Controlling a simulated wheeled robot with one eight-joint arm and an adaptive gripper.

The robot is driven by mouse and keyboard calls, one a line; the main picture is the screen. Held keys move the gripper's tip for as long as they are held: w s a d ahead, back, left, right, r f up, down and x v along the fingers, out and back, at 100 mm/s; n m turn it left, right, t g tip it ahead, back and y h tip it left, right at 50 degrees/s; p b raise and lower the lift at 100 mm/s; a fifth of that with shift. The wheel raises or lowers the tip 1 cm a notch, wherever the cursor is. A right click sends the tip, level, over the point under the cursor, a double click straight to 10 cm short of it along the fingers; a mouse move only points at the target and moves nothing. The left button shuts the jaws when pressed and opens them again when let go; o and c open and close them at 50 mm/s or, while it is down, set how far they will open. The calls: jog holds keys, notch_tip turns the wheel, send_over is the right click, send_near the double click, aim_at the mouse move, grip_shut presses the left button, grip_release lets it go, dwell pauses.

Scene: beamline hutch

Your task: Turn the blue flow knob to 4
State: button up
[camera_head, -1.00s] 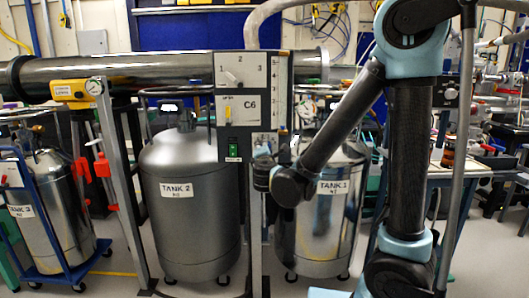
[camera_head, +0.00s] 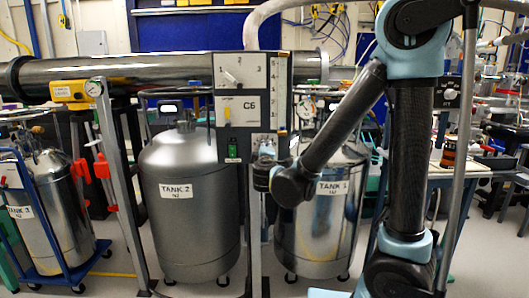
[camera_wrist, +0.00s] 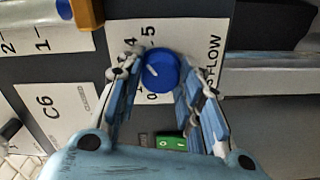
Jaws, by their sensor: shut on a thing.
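The blue flow knob (camera_wrist: 160,73) is on a white scale plate in the wrist view, with a short white pointer line on its face. The line slants toward the picture's upper left, roughly toward the side with the 4. The 4 and 5 show above the knob, and low numbers show below it. My fingers hide part of the scale, so the exact reading is unclear. My gripper (camera_wrist: 155,70) is closed around the knob, one finger on each side. In the head view my gripper (camera_head: 265,158) is at the lower part of the C6 panel (camera_head: 250,112) and hides the knob.
A green switch (camera_wrist: 171,142) lies below the knob, close to the fingers. The panel also carries a 1-2-3 selector (camera_head: 233,77) and a yellow handle (camera_head: 227,112). Tank 2 (camera_head: 188,225) and Tank 1 (camera_head: 322,225) stand on either side of the panel's post.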

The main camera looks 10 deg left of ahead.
dwell(0.4)
jog(key=o, duration=1.1)
jog(key=shift+c, duration=0.2)
jog(key=v, duration=1.2)
